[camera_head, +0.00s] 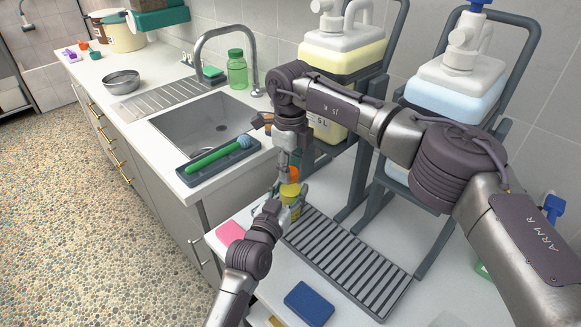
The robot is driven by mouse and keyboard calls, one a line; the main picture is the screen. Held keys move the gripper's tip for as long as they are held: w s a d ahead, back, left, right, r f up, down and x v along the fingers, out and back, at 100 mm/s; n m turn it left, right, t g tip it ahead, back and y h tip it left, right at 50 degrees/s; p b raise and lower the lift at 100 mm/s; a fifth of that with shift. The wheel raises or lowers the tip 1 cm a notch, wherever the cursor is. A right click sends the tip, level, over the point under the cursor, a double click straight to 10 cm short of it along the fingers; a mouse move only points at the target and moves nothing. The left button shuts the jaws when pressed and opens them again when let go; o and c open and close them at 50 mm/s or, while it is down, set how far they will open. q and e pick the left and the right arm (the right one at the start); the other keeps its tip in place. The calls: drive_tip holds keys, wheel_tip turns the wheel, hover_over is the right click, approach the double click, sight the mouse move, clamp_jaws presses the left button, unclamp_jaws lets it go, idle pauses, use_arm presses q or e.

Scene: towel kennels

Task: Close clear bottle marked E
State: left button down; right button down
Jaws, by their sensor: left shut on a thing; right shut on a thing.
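A small bottle with yellow contents (291,191) stands at the rack's far left end. My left gripper (290,206) comes from below and is shut on this bottle. My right gripper (287,176) points down from above and is shut on an orange part (294,174) at the bottle's top, apparently its cap. The fingers hide much of both, so I cannot tell whether the cap is seated. No letter E is readable on the bottle.
A slatted drain rack (345,262) lies right of the bottle. A pink sponge (230,233) and blue sponge (309,303) lie nearby. A yellow jug (346,56) and blue jug (452,92) stand in tilted frames behind. A sink (205,120) is at left.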

drive_tip(key=m, duration=1.4)
drive_tip(key=c, duration=0.7)
unclamp_jaws()
